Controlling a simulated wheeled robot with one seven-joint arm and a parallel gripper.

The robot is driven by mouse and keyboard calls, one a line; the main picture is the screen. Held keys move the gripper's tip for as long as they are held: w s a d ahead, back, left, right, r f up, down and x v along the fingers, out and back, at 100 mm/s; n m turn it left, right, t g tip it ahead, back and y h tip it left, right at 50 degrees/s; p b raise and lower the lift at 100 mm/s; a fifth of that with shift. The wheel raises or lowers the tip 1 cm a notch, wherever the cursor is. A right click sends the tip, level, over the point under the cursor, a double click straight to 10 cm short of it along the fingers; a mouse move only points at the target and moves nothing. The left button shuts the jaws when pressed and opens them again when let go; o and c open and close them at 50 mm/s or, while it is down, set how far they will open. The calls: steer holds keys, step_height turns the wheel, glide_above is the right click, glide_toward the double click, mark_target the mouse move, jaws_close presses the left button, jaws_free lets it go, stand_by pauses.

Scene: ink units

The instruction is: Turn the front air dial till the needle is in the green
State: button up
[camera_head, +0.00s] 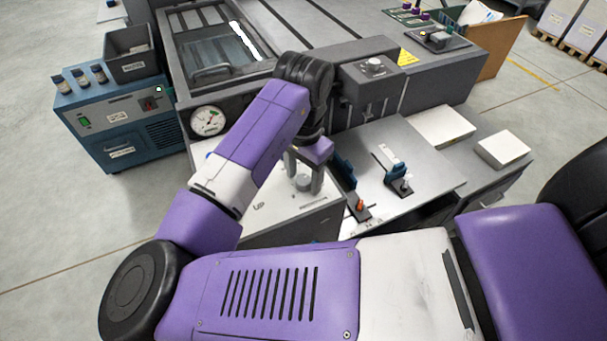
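The round white gauge (208,121) is on the machine's front left corner. It has a small green part at the upper right and a red mark; its thin needle is too small to read surely. A grey dial (303,183) stands on the light top of the front unit, near the printed "UP". My gripper (304,177) points down over this dial, one finger on each side of it. Whether the fingers touch the dial cannot be told. Another round dial (374,65) sits on the raised grey box behind, clear of my gripper.
A blue unit (121,125) with small bottles and a dark bin stands at the left. Right of my gripper are an orange-tipped lever (360,205) and a white-tipped lever (405,182). White paper stacks (441,127) lie farther right. Open floor is at the left.

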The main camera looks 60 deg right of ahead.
mark_target(303, 179)
step_height(303, 179, up, 8)
steer(key=shift+f, duration=0.1)
stand_by(0.5)
stand_by(2.4)
